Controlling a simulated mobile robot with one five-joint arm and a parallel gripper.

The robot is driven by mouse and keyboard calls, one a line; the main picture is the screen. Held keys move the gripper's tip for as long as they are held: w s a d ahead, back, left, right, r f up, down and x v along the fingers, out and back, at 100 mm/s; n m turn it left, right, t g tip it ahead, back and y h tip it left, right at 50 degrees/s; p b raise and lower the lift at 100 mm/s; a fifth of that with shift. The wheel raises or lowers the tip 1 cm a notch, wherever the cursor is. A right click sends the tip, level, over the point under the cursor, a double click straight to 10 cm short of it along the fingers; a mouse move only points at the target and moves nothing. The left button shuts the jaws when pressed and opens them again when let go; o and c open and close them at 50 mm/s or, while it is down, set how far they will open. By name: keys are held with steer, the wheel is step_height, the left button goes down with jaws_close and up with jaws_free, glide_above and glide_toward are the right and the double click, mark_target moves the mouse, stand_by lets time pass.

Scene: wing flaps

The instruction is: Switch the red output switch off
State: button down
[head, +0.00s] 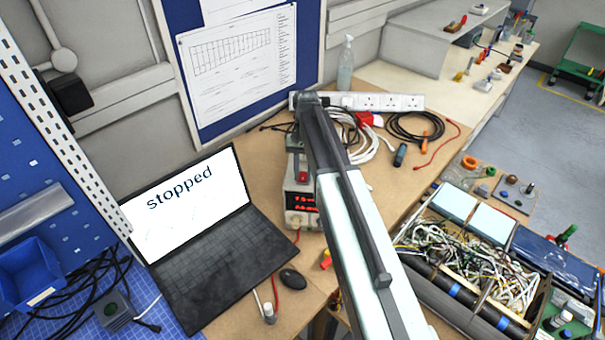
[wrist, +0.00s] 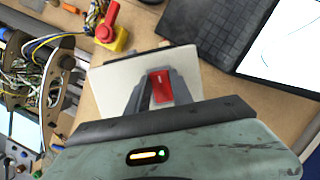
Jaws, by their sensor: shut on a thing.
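The red output switch (wrist: 161,84) sits on the pale box of the power supply (wrist: 110,92) in the wrist view. My gripper (wrist: 160,93) has its two grey fingers on either side of the switch and is shut on it. In the head view the power supply (head: 300,220) stands on the bench beside the laptop, with red digits lit on its front. A red part of the switch (head: 303,181) shows just under my gripper (head: 302,170). My arm hides the right part of the supply. I cannot tell which way the switch is set.
An open laptop (head: 210,260) reading "stopped" lies left of the supply, with a mouse (head: 292,278) in front. A white power strip (head: 390,102) and coiled cables (head: 415,128) lie behind. A box of tangled wires (head: 470,260) stands at the right.

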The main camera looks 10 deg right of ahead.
mark_target(304, 173)
steer(key=c, duration=1.1)
jaws_free()
steer(key=p+v, duration=0.7)
steer(key=shift+w+r, duration=0.1)
steer(key=shift+r, duration=0.3)
steer(key=shift+f, duration=0.1)
